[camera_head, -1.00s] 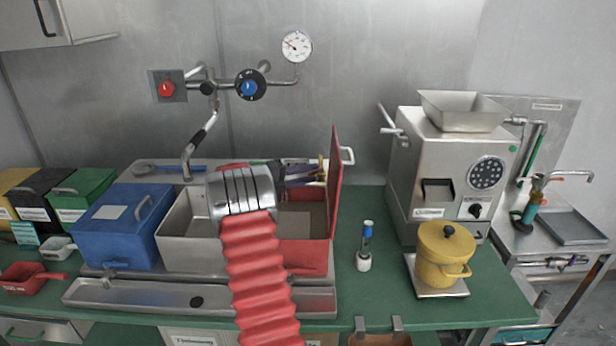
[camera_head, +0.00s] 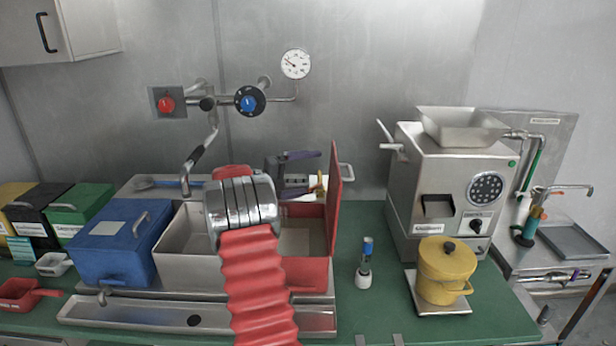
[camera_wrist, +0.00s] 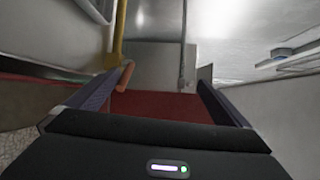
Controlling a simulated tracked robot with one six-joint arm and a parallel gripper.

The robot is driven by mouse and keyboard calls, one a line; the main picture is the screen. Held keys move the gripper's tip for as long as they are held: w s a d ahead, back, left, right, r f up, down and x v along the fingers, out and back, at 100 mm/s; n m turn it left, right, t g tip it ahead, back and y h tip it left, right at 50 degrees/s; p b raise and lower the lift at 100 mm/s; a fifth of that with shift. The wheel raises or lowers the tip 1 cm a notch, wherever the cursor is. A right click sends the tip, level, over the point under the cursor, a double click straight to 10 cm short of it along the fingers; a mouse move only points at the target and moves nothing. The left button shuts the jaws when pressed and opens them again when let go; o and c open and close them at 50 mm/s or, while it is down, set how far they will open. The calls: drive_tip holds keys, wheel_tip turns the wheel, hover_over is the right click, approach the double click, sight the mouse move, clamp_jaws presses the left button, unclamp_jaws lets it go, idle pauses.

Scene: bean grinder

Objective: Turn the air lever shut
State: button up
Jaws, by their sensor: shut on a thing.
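A yellow bar with an orange end shows beside the lower finger in the head view (camera_head: 321,184). In the wrist view this orange end (camera_wrist: 124,76) is at the inside of the left fingertip and seems to touch it. It may be the air lever, but I cannot be sure. What the jaws hold is not clear. A grey panel (camera_wrist: 155,65) and a dark red surface (camera_wrist: 165,106) show between the fingers.
The red lid (camera_head: 334,205) stands upright close to the fingertips. A steel bin (camera_head: 185,245) and blue box (camera_head: 110,250) are left of my arm. The grinder (camera_head: 425,185) and yellow pot (camera_head: 447,270) stand right. The counter near the small bottle (camera_head: 363,281) is mostly clear.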

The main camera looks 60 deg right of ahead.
drive_tip(key=shift+w+a+r, duration=0.1)
drive_tip(key=shift+a+r, duration=0.1)
drive_tip(key=shift+r, duration=0.4)
drive_tip(key=shift+w+a, duration=0.3)
drive_tip(key=shift+a, duration=0.15)
drive_tip(key=shift+c, duration=0.3)
drive_tip(key=shift+w+a, duration=0.15)
drive_tip(key=c, duration=0.4)
drive_tip(key=shift+a, duration=0.2)
drive_tip(key=c, duration=0.9)
drive_tip(key=shift+f+v, duration=0.15)
drive_tip(key=shift+v, duration=0.95)
drive_tip(key=shift+f+v, duration=0.15)
drive_tip(key=shift+v, duration=0.9)
drive_tip(key=shift+f+v, duration=0.2)
drive_tip(key=shift+v, duration=0.9)
drive_tip(key=shift+w+d, duration=0.1)
drive_tip(key=shift+w, duration=0.1)
